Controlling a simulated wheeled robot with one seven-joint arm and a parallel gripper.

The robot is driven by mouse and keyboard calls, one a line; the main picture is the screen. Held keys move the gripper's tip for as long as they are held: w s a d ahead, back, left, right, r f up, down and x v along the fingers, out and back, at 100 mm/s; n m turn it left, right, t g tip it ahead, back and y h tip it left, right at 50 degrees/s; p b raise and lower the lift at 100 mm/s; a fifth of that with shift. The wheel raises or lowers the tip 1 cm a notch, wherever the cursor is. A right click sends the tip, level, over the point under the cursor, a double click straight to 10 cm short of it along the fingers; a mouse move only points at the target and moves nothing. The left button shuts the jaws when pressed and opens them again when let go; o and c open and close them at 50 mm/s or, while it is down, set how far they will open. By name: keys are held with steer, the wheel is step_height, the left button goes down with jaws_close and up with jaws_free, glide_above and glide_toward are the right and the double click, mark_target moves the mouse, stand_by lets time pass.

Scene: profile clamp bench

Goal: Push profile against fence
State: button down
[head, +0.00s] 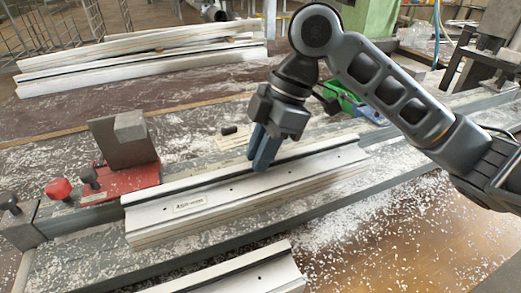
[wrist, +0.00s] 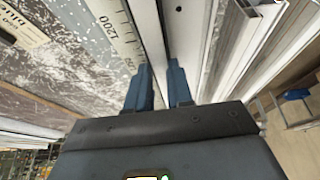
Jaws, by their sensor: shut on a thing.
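The white aluminium profile (head: 245,193), with a small label and holes along it, lies lengthwise on the bench. My gripper (head: 261,163) points down at its back edge, right of its middle. In the wrist view, the blue fingers (wrist: 159,68) straddle a thin upright strip of the profile (wrist: 181,28) and are shut on it. The long grey fence (head: 82,218) runs behind the profile. The profile lies close along it, but the fingers hide part of the line between them, and I cannot tell whether they touch all along.
A red clamp base with a grey block (head: 121,142) stands behind the profile's left end. Another profile (head: 250,275) lies at the front. Stacked profiles (head: 140,58) lie at the back left. A green object (head: 343,97) sits behind my gripper. White chips cover the bench.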

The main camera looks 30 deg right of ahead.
steer(key=c, duration=0.9)
jaws_free()
steer(key=shift+r, duration=0.1)
steer(key=shift+v, duration=3.8)
